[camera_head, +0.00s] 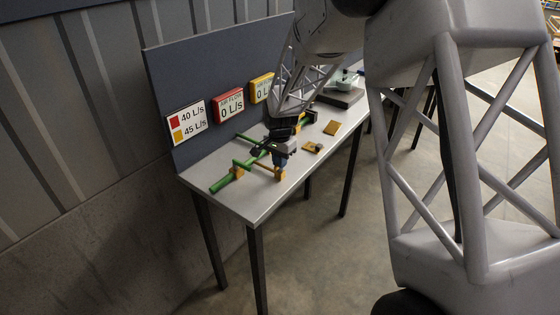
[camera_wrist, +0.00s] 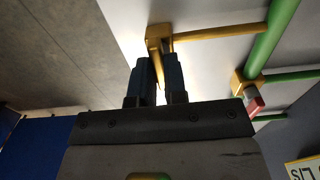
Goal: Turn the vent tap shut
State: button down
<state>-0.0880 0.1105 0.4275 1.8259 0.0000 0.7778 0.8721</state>
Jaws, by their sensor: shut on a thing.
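My gripper (camera_wrist: 159,65) has its two dark blue fingers closed on a thin yellow handle (camera_wrist: 160,78). The handle belongs to a yellow tap block (camera_wrist: 154,33) at the end of an orange side pipe (camera_wrist: 215,33), which runs to a green pipe (camera_wrist: 275,35). In the head view my gripper (camera_head: 279,165) points down at the yellow block (camera_head: 279,174) near the front edge of the bench. The fingers cover much of the handle, so its exact angle is hard to tell. No label shows that this is the vent tap.
Another yellow fitting with a red part (camera_wrist: 255,104) sits on the pipework. A red display (camera_head: 229,105) and a yellow display (camera_head: 261,88) stand behind; the red one reads 0 L/s. A placard (camera_head: 187,122) lists 40 and 45 L/s. Small yellow pieces (camera_head: 332,128) lie rightward.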

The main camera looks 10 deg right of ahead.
jog(key=shift+r, duration=0.1)
dwell(0.3)
jog(key=c, duration=1.2)
grip_release()
jog(key=shift+o, duration=0.2)
jog(key=shift+r, duration=3.9)
jog(key=s+d+r+n, duration=0.1)
jog(key=s+r, duration=0.3)
jog(key=s, duration=0.3)
jog(key=s+d+r+n+t, duration=0.1)
jog(key=s+d+r+n, duration=0.1)
jog(key=s+r, duration=0.35)
jog(key=s+d+r+n, duration=0.1)
jog(key=s+r, duration=0.1)
jog(key=s, duration=0.6)
jog(key=s+d+n+t, duration=0.1)
jog(key=s+n, duration=0.3)
jog(key=s, duration=1.8)
jog(key=shift+d+r+n+t, duration=0.3)
jog(key=shift+d+r+n, duration=0.1)
jog(key=shift+d, duration=0.5)
